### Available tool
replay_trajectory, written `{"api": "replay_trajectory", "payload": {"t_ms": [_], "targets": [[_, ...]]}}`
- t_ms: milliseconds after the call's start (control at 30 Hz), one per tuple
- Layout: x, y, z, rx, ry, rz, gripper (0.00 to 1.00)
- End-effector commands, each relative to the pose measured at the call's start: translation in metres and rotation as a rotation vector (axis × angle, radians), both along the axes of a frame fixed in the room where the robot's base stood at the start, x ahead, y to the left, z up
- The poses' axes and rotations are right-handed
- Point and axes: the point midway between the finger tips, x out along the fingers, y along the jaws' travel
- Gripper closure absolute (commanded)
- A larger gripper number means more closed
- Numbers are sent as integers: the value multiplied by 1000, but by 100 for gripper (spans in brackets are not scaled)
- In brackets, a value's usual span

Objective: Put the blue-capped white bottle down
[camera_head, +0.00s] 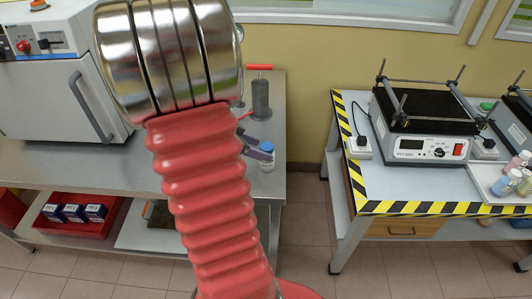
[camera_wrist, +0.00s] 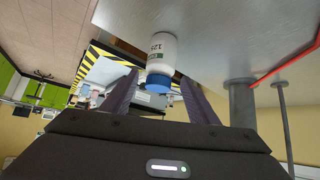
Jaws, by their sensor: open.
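The white bottle (camera_head: 267,164) stands upright on the grey metal table (camera_head: 110,170), near its right edge, partly hidden behind my gripper (camera_head: 258,148). In the wrist view the picture is turned over. There the bottle (camera_wrist: 162,50) has its base on the grey table top (camera_wrist: 225,40), and its blue cap (camera_wrist: 157,84) points down in the picture. My gripper (camera_wrist: 161,78) is open, with one dark finger on each side of the cap and a visible gap at both sides.
A grey metal post (camera_head: 261,98) with a red handle stands behind the bottle. A white oven-like machine (camera_head: 60,95) is on the table's left. A gap of tiled floor separates a second bench (camera_head: 365,185) with a shaker (camera_head: 428,130) and several bottles.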

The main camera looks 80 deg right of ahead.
Motion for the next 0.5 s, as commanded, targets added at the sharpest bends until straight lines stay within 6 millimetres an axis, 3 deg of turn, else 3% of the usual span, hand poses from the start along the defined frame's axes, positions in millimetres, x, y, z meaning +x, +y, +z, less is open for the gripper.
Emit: {"api": "replay_trajectory", "payload": {"t_ms": [200, 500], "targets": [[16, 16, 23, -1, -1, 3, 46], [20, 21, 29, 1, 0, 1, 46]]}}
